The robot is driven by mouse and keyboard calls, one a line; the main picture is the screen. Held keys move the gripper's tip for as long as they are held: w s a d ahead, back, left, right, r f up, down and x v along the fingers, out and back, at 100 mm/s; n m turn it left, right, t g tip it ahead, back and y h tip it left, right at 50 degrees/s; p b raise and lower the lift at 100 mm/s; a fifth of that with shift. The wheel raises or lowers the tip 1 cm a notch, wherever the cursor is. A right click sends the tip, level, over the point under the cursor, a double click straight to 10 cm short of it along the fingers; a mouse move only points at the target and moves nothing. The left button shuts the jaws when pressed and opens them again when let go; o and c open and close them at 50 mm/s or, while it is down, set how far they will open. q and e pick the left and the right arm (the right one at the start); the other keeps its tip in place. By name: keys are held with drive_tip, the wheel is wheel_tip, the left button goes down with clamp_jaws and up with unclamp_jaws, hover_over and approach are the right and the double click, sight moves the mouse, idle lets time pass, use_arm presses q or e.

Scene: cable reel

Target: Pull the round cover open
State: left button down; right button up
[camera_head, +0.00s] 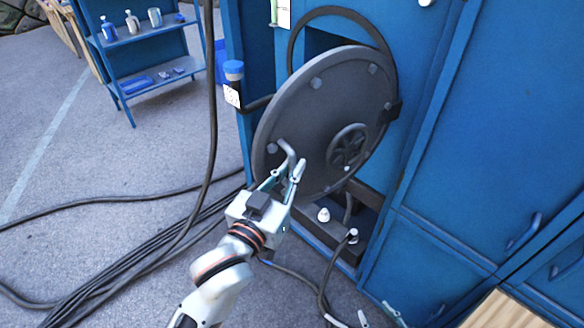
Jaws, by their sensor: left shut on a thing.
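The round dark grey cover (310,110) stands swung partly out from the round opening in the blue cabinet, its left edge toward me and its right side by the dark hinge. A spoked wheel (348,146) sits on its lower right face. A grey curved handle (287,146) sticks out near its lower left edge. My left gripper (292,176) is shut on this handle; its fingers partly hide it. My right gripper (378,316) shows only as fingertips at the bottom edge, apart and empty, away from the cover.
The dark opening rim (343,13) shows behind the cover. Black cables (120,262) lie on the floor at left, and one hangs down. A blue-capped post (233,72) stands left of the cover. A shelf (145,40) with bottles is at back left. A wooden surface (505,312) is at bottom right.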

use_arm(q)
drive_tip(key=c, duration=2.1)
unclamp_jaws()
drive_tip(key=v, duration=1.2)
drive_tip(key=shift+a+r, duration=0.1)
